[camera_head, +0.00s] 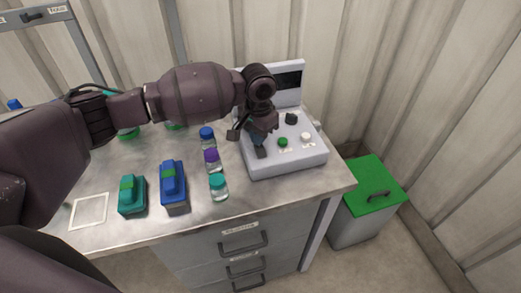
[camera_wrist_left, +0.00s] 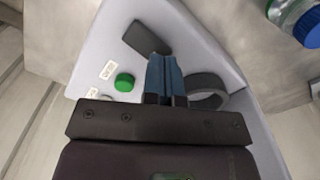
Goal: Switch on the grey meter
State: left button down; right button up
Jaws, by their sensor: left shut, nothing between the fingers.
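The grey meter (camera_head: 290,163) is a light grey box with a raised back panel and a dark screen (camera_head: 288,80), at the right end of the table. Its sloped top carries a green button (camera_head: 283,142), a white button (camera_head: 306,137), a black knob (camera_head: 291,118) and a dark rectangular part (camera_head: 261,152). In the left wrist view the green button (camera_wrist_left: 124,82) is left of the fingers and the dark part (camera_wrist_left: 147,38) is beyond them. My left gripper (camera_head: 262,138) is shut and empty over the meter's left side; I cannot tell whether it touches. It hides part of the top.
Several capped bottles (camera_head: 218,187) stand left of the meter. A blue device (camera_head: 173,188) and a teal device (camera_head: 132,195) are nearer the front left, beside a white square outline (camera_head: 89,211). A green-lidded bin (camera_head: 375,184) stands on the floor at right. The corrugated wall is close behind.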

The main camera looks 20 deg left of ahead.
pick_arm(q)
jog(key=shift+f, duration=0.3)
pick_arm(e)
jog(key=shift+w+r, duration=0.15)
jog(key=shift+w, duration=0.15)
pick_arm(q)
jog(key=shift+f, duration=0.15)
pick_arm(e)
jog(key=shift+s, duration=0.2)
pick_arm(q)
jog(key=shift+f, duration=0.15)
pick_arm(e)
jog(key=shift+s+f, duration=0.25)
jog(key=shift+s, duration=0.05)
pick_arm(q)
jog(key=shift+f, duration=0.1)
jog(key=shift+s, duration=0.1)
